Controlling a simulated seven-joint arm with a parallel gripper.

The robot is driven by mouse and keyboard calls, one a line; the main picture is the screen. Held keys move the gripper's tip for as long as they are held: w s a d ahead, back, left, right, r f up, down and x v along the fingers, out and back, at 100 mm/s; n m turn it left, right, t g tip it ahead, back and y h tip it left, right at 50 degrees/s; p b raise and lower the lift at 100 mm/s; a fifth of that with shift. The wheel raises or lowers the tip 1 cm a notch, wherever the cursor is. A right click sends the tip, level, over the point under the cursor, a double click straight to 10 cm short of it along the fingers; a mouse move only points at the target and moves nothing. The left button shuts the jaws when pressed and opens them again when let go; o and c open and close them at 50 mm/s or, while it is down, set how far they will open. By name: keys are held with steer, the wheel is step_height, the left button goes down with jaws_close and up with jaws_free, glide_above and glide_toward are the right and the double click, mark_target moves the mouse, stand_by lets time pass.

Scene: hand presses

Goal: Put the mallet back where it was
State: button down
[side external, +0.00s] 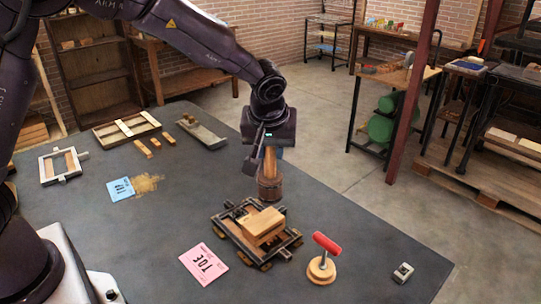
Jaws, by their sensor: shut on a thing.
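My gripper (267,148) points down above the table behind the small press. The upper end of the handle is hidden by my gripper.
The small press (231,234) with wooden blocks stands in front of the mallet. A red-handled stamp (326,243), a pink card (204,265) and a small grey box (403,272) are nearby. A metal tray (202,133) lies farther back left. The grey tabletop (175,215) is clear left of the mallet.

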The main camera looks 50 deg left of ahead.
steer(key=shift+r, duration=0.25)
steer(key=shift+a, duration=0.1)
